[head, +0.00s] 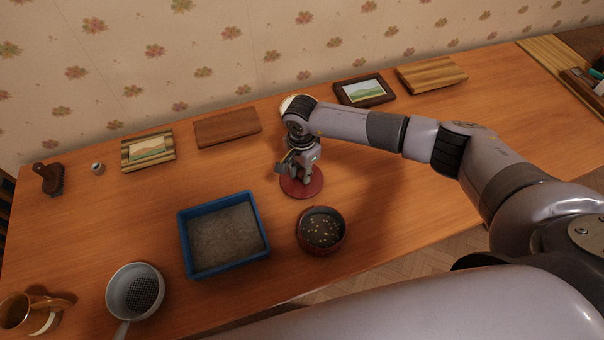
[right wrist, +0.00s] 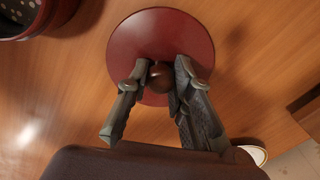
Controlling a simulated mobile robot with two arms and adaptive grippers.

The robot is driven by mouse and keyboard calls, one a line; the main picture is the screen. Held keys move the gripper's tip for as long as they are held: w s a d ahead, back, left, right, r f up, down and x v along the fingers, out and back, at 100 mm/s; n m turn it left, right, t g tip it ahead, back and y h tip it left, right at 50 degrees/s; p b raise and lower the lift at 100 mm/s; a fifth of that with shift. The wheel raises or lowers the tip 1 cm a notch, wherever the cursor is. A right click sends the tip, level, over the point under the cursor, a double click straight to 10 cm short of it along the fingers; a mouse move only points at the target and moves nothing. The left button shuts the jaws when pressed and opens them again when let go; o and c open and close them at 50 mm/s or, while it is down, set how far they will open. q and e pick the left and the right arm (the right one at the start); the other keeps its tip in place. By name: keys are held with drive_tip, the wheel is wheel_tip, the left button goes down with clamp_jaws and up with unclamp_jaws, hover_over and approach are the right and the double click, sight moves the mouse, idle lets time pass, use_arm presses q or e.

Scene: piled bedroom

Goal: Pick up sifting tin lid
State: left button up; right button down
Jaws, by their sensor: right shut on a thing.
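The sifting tin lid is a round, dark red disc (head: 303,190) with a brown knob on top. It lies on the table or very close above it; I cannot tell which. My right gripper (head: 300,176) is above the lid with its fingers pointing down. In the right wrist view the lid (right wrist: 140,38) fills the upper middle, and my right gripper (right wrist: 161,72) is shut on its knob, one finger on each side. The round red tin (head: 320,231), dark inside with small light specks, stands open in front of the lid. My left gripper is not in view.
A blue tray of grey grit (head: 183,232) stands left of the tin. A sieve (head: 135,290) and a mug (head: 28,314) are at the front left. Picture frames (head: 364,90) and wooden boards (head: 227,128) line the back. Bare wood lies right of the lid.

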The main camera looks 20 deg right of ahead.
sight(302, 172)
wheel_tip(302, 172, up, 19)
drive_tip(key=b, duration=0.4)
drive_tip(key=shift+r+b, duration=0.15)
drive_tip(key=shift+b, duration=0.25)
